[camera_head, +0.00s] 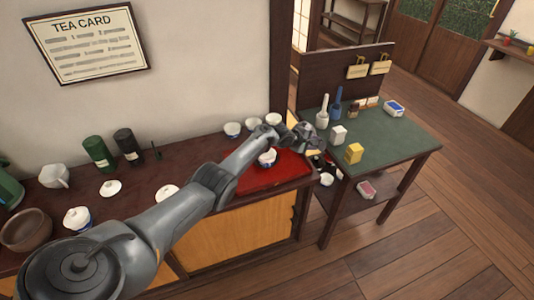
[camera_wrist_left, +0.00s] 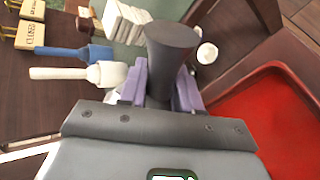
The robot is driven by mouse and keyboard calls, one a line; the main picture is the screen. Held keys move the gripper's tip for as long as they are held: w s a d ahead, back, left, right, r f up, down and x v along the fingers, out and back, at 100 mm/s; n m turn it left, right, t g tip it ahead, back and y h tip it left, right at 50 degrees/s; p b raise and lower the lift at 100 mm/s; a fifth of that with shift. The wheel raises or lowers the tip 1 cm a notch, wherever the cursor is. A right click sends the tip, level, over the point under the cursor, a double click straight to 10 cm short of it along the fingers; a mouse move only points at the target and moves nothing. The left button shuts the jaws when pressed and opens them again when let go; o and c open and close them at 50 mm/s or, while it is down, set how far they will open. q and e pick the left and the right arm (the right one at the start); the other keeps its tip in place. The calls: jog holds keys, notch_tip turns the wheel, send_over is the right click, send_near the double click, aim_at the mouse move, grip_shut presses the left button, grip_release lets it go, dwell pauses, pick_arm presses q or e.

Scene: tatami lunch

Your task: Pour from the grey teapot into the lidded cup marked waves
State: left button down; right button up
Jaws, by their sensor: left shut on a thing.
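My left gripper (camera_head: 301,134) reaches over the right end of the dark counter, beside the red tray. In the left wrist view its purple fingers (camera_wrist_left: 160,90) are shut on a dark grey tapered piece (camera_wrist_left: 170,48), which looks like the grey teapot's side handle. The pot's body cannot be made out. A white cup with blue marks (camera_head: 267,157) sits on the red tray, below and left of the gripper. A lidded white and blue cup (camera_head: 77,217) stands at the counter's left. I cannot read which cup bears waves. My right gripper is not in view.
The red tray (camera_head: 262,182) has bare room at its front. Several white cups (camera_head: 232,128) stand behind it. The green table (camera_head: 385,138) at right holds pestle-like tools (camera_head: 322,115) and boxes. Green (camera_head: 98,152) and black (camera_head: 128,145) canisters stand along the wall.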

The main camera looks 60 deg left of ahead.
pick_arm(q)
jog(key=shift+s+r+t+p, duration=0.25)
jog(key=shift+s+t+p, duration=0.15)
jog(key=shift+p, duration=0.25)
jog(key=shift+s+f+t, duration=0.1)
jog(key=shift+s+t, duration=0.05)
jog(key=shift+t, duration=0.15)
jog(key=shift+s+r+t+p, duration=0.7)
jog(key=shift+s+t+p, duration=0.3)
jog(key=shift+t+p, duration=0.1)
jog(key=shift+s+r+t, duration=0.55)
jog(key=shift+s+t, duration=0.15)
jog(key=shift+s, duration=0.05)
jog(key=shift+s+r+t, duration=0.25)
jog(key=shift+s+r, duration=0.05)
jog(key=shift+s, duration=0.2)
jog(key=shift+s+r+t, duration=0.25)
jog(key=shift+s, duration=0.2)
jog(key=shift+s, duration=0.1)
